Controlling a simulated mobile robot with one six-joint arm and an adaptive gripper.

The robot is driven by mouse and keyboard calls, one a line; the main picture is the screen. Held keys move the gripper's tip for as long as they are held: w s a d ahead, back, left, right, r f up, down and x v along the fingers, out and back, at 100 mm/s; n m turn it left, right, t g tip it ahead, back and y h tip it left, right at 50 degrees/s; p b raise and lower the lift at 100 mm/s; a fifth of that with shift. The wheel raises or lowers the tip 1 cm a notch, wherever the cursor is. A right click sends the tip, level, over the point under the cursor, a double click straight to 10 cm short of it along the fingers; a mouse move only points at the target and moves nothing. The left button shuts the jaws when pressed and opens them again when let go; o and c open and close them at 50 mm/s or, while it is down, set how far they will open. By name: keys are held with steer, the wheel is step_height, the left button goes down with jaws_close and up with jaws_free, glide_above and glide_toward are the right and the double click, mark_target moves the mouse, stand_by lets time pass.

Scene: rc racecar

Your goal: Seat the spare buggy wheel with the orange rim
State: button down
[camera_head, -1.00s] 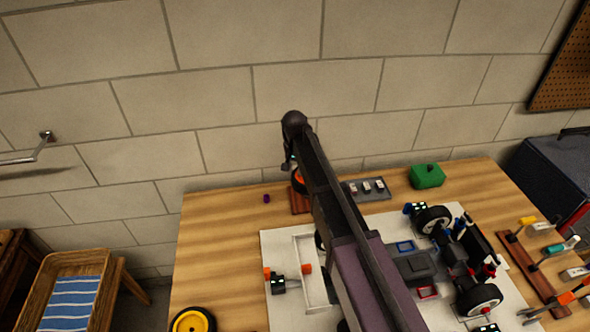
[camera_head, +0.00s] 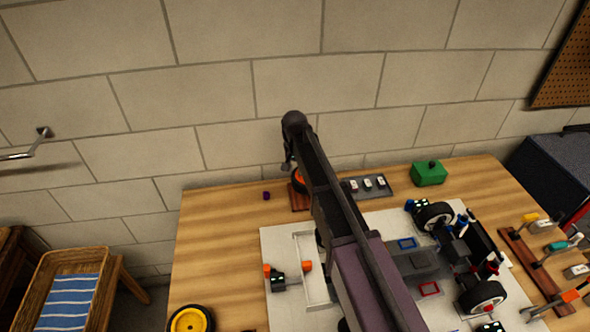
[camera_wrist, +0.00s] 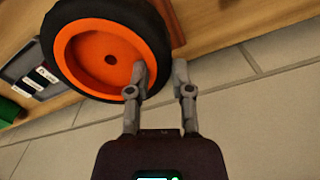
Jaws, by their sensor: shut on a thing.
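The spare wheel with the orange rim (camera_wrist: 91,58) fills the upper left of the wrist view, its black tyre around the rim. My gripper (camera_wrist: 160,75) is shut on its edge, one finger over the rim side and the other outside the tyre. In the head view the wheel (camera_head: 298,181) is at a small wooden stand (camera_head: 301,203) at the back of the bench, partly hidden by my arm. Whether it touches the stand is unclear. The buggy (camera_head: 457,252) is on the pale mat (camera_head: 380,222) to the right, with black tyres showing; my arm hides part of the mat.
A yellow-rimmed wheel (camera_head: 190,321) lies at the front left. A grey tray (camera_head: 375,187) and green box (camera_head: 429,173) are right of the stand. A tool rack (camera_head: 530,267) is at far right. The bench's left side is mostly clear; a brick wall (camera_head: 230,90) stands behind.

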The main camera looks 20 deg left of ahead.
steer(key=shift+f+b, duration=1.9)
steer(key=shift+f, duration=0.05)
steer(key=shift+c, duration=2.2)
jaws_free()
steer(key=shift+r, duration=0.15)
step_height(320, 180, up, 11)
steer(key=p, duration=1.1)
steer(key=shift+d, duration=0.15)
steer(key=s+d, duration=0.5)
steer(key=d, duration=0.7)
steer(key=s+d, duration=0.6)
steer(key=d, duration=0.7)
steer(key=s+d, duration=0.6)
steer(key=d, duration=0.7)
steer(key=shift+d, duration=0.2)
